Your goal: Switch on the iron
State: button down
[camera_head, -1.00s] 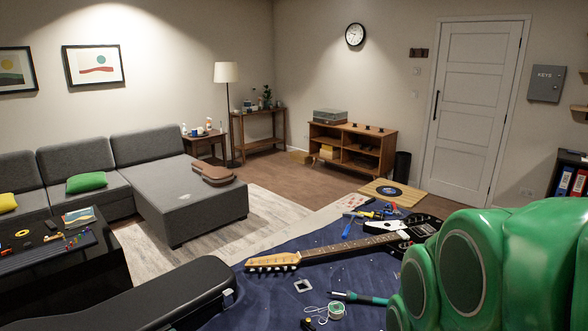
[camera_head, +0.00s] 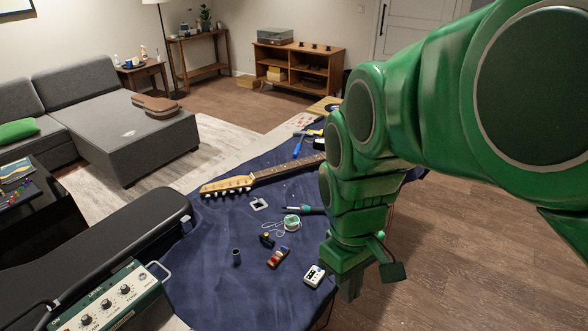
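A soldering iron (camera_head: 303,210) with a teal handle lies on the blue cloth, its handle end partly hidden behind my arm. A green box with several knobs and a handle (camera_head: 112,300) stands at the lower left, cut off by the frame; "ON" is printed near its left edge. I cannot tell whether it belongs to the iron. My gripper (camera_head: 371,281) hangs pointing down near the cloth's right edge, to the right of and nearer than the iron. Its dark fingers look apart, with nothing seen between them. It touches neither the iron nor the green box.
The cloth-covered table (camera_head: 215,285) holds a guitar neck (camera_head: 245,182), a solder spool (camera_head: 291,222), a red-brown item (camera_head: 278,257), a small white device (camera_head: 314,275) and a dark cylinder (camera_head: 236,257). A black case (camera_head: 100,235) lies left. Wooden floor (camera_head: 480,255) is clear at right.

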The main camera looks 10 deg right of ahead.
jog(key=w+d+f+n, duration=0.2)
jog(key=w+f+n, duration=0.2)
jog(key=w+n, duration=0.3)
jog(key=w+d+f+n, duration=0.3)
jog(key=w+f+n, duration=0.2)
jog(key=w, duration=1)
jog(key=w+d+f+n+h, duration=0.1)
jog(key=w+d+f+n, duration=0.2)
jog(key=w+n, duration=0.7)
jog(key=shift+w+f+t, duration=0.3)
jog(key=shift+w+f, duration=0.2)
jog(key=shift+f, duration=0.7)
jog(key=f, duration=0.4)
jog(key=s+d+f, duration=0.1)
jog(key=f, duration=0.8)
jog(key=shift+s+d+f, duration=0.2)
jog(key=shift+f, duration=0.2)
